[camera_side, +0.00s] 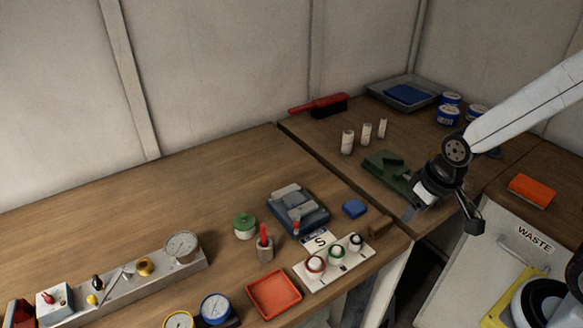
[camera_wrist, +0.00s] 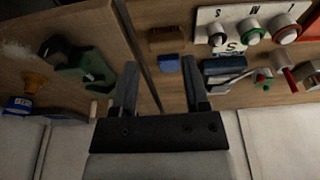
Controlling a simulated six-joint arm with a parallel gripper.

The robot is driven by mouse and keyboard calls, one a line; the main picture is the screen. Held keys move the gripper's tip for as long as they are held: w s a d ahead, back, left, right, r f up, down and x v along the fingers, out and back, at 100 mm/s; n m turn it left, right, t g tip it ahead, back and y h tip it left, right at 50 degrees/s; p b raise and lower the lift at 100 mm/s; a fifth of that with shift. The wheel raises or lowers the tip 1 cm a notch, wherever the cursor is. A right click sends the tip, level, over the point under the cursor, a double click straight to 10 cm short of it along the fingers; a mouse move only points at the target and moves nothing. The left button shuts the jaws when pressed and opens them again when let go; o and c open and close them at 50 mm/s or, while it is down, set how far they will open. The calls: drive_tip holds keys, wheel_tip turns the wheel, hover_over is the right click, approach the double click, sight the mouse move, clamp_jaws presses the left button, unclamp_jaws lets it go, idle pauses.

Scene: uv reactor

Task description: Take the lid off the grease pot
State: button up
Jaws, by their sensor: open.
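In the wrist view a small green-topped pot (camera_wrist: 263,77) shows at the right, well to the side of the fingers. My gripper (camera_side: 412,211) is far to the right of the pot, near the green vise-like fixture. In the wrist view my gripper (camera_wrist: 159,64) has its two fingers apart with nothing between them.
A red-handled tool (camera_side: 265,245) stands close beside the pot, with the grey-blue block (camera_side: 297,212) to its right. An orange tray (camera_side: 273,293) lies in front. A gap separates the benches.

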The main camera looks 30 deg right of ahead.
drive_tip(key=shift+o, duration=0.2)
drive_tip(key=m+y, duration=0.4)
drive_tip(key=m, duration=1.9)
approach(244, 213)
drive_tip(key=shift+w+a+f+g, duration=0.3)
drive_tip(key=shift+w+f+g, duration=0.1)
drive_tip(key=shift+f, duration=0.3)
drive_tip(key=shift+x, duration=3.9)
clamp_jaws()
